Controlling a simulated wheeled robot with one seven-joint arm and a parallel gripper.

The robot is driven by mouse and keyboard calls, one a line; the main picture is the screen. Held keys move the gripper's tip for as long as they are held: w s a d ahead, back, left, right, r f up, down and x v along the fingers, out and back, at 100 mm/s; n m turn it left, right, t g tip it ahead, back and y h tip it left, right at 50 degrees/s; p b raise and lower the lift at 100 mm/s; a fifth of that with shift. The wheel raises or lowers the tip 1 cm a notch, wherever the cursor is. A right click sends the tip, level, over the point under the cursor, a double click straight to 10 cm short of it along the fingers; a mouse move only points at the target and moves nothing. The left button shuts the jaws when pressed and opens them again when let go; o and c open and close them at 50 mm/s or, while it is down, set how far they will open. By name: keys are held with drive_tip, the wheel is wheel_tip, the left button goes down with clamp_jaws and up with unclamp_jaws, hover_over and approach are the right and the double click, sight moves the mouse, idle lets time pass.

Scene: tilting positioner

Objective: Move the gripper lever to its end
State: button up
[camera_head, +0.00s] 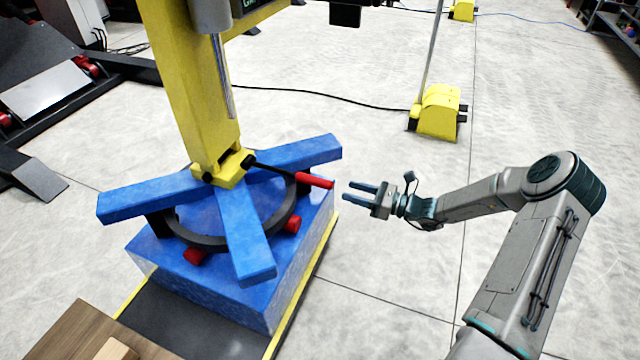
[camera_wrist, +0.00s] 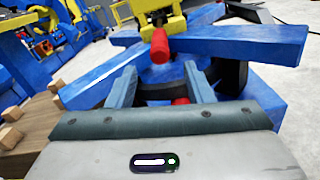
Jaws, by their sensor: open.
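The lever is a thin black rod with a red grip (camera_head: 315,181), sticking out to the right from the foot of the yellow column (camera_head: 195,90) on the blue positioner (camera_head: 240,225). My gripper (camera_head: 358,192) is open and empty, a little to the right of the red grip and apart from it. In the wrist view the red grip (camera_wrist: 160,46) points toward the camera, above and beyond the space between my two fingers (camera_wrist: 158,88). The rod behind the grip is mostly hidden in the wrist view.
Blue arms (camera_head: 246,235) spread over a dark ring (camera_head: 200,241) with red knobs (camera_head: 292,224). A wooden surface (camera_head: 70,330) lies at the lower left. A yellow post base (camera_head: 437,112) stands at the back. The floor right of the positioner is clear.

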sight(321, 181)
drive_tip(key=b+x, duration=0.1)
drive_tip(key=x, duration=0.9)
drive_tip(key=shift+w+a, duration=0.1)
drive_tip(key=shift+a, duration=0.15)
clamp_jaws()
drive_tip(key=shift+d, duration=0.1)
